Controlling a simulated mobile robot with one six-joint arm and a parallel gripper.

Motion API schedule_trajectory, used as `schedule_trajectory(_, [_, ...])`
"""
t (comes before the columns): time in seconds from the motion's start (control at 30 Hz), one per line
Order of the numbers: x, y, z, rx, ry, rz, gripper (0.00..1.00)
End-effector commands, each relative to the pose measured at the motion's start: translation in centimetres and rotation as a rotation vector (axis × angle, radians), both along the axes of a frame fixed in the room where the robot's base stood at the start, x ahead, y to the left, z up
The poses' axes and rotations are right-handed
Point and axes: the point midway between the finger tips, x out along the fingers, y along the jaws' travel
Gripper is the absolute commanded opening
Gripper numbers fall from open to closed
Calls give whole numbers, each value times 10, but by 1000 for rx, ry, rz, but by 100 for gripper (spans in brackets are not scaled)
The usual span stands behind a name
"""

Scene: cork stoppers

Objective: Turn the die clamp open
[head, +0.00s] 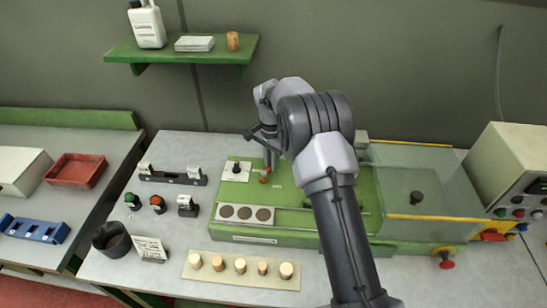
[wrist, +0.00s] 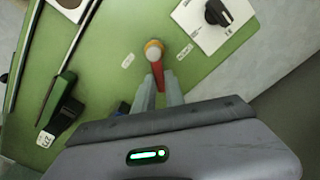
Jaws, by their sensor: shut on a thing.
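The die clamp looks to be a small red lever with a pale round end on the green machine top; its red arm (wrist: 158,72) shows in the wrist view, and it also shows in the head view (head: 266,175). My gripper (wrist: 159,84) is shut on the red arm, with one grey finger on each side. In the head view my gripper (head: 271,160) reaches down to the lever from behind. Two small white labels (wrist: 127,60) lie on the green beside the lever, their print too small to read surely.
A black rotary knob (head: 237,168) on a white plate is close to the lever. A grey strip with three dark discs (head: 246,214) lies in front. Cork stoppers stand on a pale board (head: 240,281) near the front edge. A clear cover (head: 418,179) is at the right.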

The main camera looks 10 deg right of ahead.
Motion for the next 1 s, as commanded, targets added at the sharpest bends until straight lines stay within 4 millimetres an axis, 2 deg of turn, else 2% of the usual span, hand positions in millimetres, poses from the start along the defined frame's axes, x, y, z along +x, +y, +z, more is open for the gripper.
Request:
schedule_trajectory(0.5, [12,13,2,-1,-2,435,0])
schedule_trajectory(1.0, [14,19,1,-1,-2,619,0])
